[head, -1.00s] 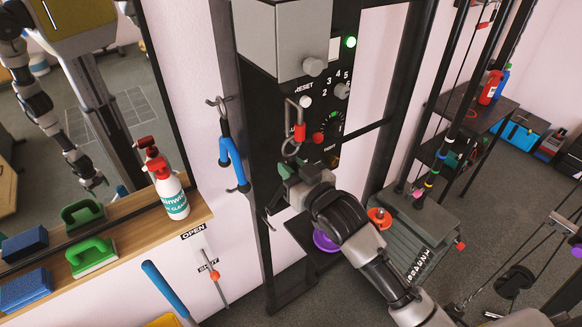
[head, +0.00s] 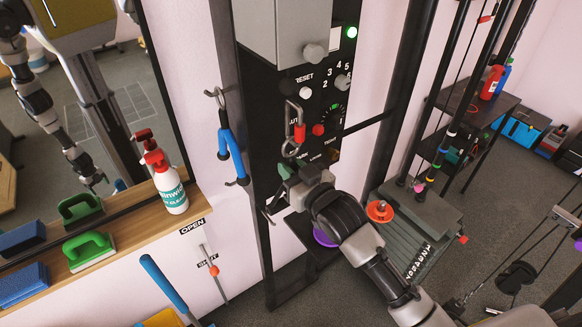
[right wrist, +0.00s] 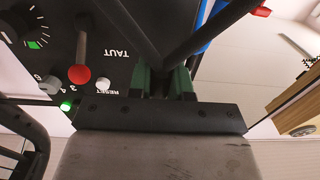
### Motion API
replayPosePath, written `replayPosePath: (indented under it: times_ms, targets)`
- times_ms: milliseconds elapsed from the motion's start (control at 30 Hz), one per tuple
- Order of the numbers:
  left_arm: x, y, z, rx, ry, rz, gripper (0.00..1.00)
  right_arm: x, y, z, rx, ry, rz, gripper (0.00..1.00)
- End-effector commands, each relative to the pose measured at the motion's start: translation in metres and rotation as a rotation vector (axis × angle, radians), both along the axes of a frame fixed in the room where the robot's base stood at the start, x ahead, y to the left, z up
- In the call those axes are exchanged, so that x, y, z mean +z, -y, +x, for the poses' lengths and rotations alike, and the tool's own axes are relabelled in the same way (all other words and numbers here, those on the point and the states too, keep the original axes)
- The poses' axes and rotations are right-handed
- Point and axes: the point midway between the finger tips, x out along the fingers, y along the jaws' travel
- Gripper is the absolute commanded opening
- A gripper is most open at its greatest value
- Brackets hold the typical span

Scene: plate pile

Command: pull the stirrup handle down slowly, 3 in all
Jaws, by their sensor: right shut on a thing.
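The stirrup handle (head: 272,209) is dark and hangs in front of the black panel, below the carabiner with a red sleeve (head: 298,132). My right gripper (head: 285,188) is shut on it; its green-padded fingers hide most of the grip. In the right wrist view, the fingers (right wrist: 163,84) close around dark straps that run up between them. The black panel (head: 268,125) carries a red knob (head: 318,130), a numbered dial, a reset button and a lit green lamp (head: 351,32). My left gripper is not in view, apart from a possible mirror reflection.
A blue handle (head: 231,155) hangs on a hook left of the panel. A shelf (head: 130,235) holds a spray bottle (head: 169,190) and brushes. A weight stack (head: 430,215) with an orange disc (head: 380,211) stands to the right. A purple disc (head: 325,238) lies below my gripper.

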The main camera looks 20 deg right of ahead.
Motion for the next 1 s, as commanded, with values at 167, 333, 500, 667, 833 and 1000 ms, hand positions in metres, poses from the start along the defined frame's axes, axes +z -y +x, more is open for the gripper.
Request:
replayPosePath:
  times_ms: [167,333,500,667,833,1000]
  targets:
    - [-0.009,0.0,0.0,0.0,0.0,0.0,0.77,-0.017,0.0,0.0,-0.001,-0.014,-0.004,0.0]
    - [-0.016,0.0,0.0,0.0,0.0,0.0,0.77,-0.029,0.0,0.0,0.0,-0.013,-0.003,0.0]
    - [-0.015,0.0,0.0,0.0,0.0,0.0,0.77,-0.028,0.0,0.0,0.0,-0.012,-0.003,0.0]
    - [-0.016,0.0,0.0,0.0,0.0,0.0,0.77,-0.03,0.0,0.0,-0.001,-0.012,-0.003,0.0]
    - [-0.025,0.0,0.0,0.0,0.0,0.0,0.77,-0.043,0.0,0.0,-0.001,-0.014,-0.004,0.0]
    - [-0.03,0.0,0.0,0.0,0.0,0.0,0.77,-0.053,0.0,0.0,0.0,-0.013,-0.003,0.0]
